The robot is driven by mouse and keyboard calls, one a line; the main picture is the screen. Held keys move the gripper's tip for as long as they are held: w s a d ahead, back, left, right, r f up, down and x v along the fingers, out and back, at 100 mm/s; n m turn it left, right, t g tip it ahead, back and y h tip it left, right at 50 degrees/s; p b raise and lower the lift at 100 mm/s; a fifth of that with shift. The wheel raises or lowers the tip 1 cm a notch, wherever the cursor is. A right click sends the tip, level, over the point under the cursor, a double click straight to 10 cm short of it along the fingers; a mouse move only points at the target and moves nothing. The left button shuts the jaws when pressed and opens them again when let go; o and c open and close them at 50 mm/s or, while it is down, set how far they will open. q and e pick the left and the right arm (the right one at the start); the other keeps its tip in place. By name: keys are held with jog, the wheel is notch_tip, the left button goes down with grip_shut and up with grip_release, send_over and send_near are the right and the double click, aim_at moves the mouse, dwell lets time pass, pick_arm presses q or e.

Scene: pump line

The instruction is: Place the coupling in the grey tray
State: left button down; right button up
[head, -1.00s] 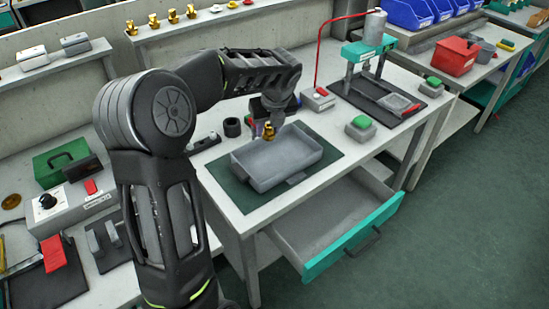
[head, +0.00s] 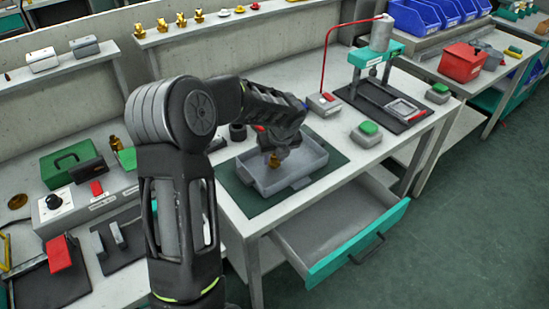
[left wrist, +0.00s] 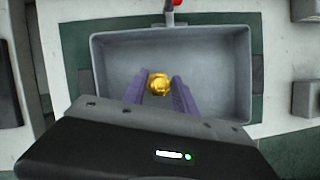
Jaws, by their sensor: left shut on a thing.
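The coupling (left wrist: 158,83) is a small brass-coloured piece between the purple fingers of my left gripper (left wrist: 159,93) in the left wrist view. In the head view the coupling (head: 274,161) shows below my left gripper (head: 272,153), which is shut on it. The grey tray (left wrist: 215,115) is a shallow open box, and its floor looks empty apart from the held coupling in front of it. In the head view the tray (head: 308,172) lies under my gripper, partly hidden by the arm. Whether the coupling touches the tray floor is not clear.
The tray stands on a dark green mat (head: 238,192). An open drawer (head: 340,225) juts out below the bench. A green-buttoned box (head: 367,133) and a press (head: 375,70) stand to the right. A dark ring (head: 238,132) stands behind the tray.

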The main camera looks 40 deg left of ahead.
pick_arm(q)
jog(key=shift+f, duration=0.35)
jog(key=shift+f, duration=0.15)
jog(key=c, duration=1)
grip_release()
jog(key=shift+o, duration=0.2)
jog(key=shift+d+r, duration=0.1)
jog(key=shift+r, duration=0.5)
jog(key=v, duration=1.1)
jog(key=shift+s, duration=0.2)
jog(key=shift+d, duration=0.1)
